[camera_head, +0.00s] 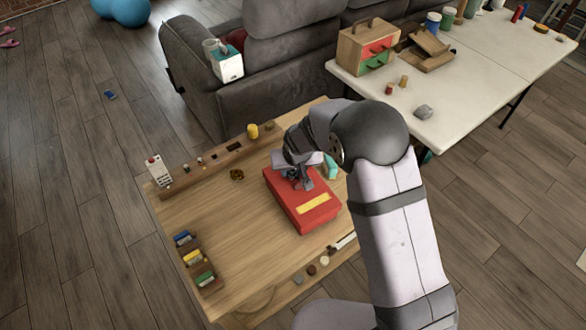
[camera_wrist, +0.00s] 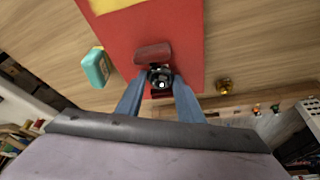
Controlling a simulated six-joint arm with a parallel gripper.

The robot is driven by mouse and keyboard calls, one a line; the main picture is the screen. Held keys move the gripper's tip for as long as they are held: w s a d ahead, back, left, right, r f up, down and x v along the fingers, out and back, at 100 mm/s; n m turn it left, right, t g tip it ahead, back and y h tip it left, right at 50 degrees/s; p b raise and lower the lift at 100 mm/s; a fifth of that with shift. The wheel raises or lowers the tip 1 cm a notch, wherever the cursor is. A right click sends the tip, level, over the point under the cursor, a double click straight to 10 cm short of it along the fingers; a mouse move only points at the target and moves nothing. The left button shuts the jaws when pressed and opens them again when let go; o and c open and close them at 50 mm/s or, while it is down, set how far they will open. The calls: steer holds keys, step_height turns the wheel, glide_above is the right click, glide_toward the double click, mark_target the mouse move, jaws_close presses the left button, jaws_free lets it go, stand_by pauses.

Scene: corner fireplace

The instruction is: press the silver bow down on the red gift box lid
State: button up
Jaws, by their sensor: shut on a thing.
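The red gift box (camera_head: 290,205) lies on the wooden table with a yellow label on its lid; it also fills the top of the wrist view (camera_wrist: 185,30). My gripper (camera_head: 300,181) is over the far part of the lid. In the wrist view my gripper (camera_wrist: 159,80) has its two blue-grey fingers closed around a small dark, shiny piece, which appears to be the silver bow (camera_wrist: 160,74). Dark red shapes show on either side of it. The bow is against or just above the lid; the gap cannot be told. My arm partly hides the box's far end in the head view.
A small gold item (camera_head: 237,174) lies on the table to the box's left. A wooden rack (camera_head: 195,262) is at the table's left edge. Bare tabletop lies left of the box.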

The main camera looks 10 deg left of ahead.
steer(key=o, duration=0.9)
steer(key=shift+f, duration=0.1)
steer(key=a+b+v, duration=0.1)
steer(key=v, duration=0.6)
steer(key=shift+d, duration=0.55)
